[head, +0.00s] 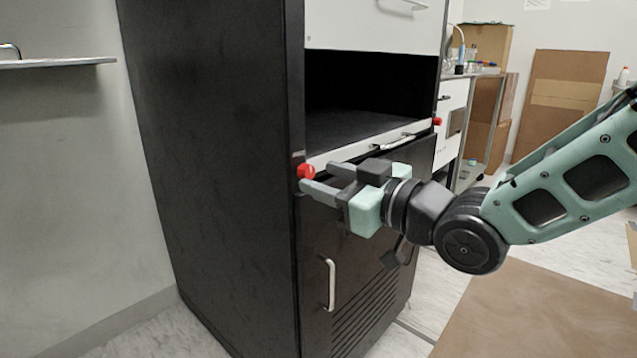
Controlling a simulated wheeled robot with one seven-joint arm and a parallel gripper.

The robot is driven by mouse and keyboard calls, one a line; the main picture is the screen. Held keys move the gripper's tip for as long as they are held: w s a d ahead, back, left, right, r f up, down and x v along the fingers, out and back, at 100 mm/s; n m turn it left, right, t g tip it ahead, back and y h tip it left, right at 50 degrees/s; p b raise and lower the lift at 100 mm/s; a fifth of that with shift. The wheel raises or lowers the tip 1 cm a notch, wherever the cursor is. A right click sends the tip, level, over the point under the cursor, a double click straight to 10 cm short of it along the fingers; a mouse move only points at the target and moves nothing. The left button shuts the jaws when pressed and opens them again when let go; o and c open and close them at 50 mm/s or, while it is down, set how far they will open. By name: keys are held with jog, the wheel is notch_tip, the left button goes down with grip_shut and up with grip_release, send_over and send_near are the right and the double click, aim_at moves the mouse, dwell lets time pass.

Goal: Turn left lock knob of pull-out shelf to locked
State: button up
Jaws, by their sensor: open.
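The left lock knob (305,171) is a small red knob on the front left edge of the black cabinet, at the left end of the pull-out shelf (340,153). The shelf's front edge is a pale strip with a small handle. My gripper (317,181) is open, with its two grey fingers pointing left at the red knob. The fingertips are at or very near the knob, one partly overlapping its lower side; I cannot tell whether they touch it. The knob's exact turn angle is too small to read.
The black cabinet (220,150) has a dark open bay above the shelf and a lower door with a metal handle (331,285). A second red knob (437,121) is at the shelf's right end. Brown board lies on the floor at right; a wall shelf (60,63) is at left.

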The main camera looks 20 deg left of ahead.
aim_at(306, 172)
jog(key=shift+x, duration=1.2)
grip_shut()
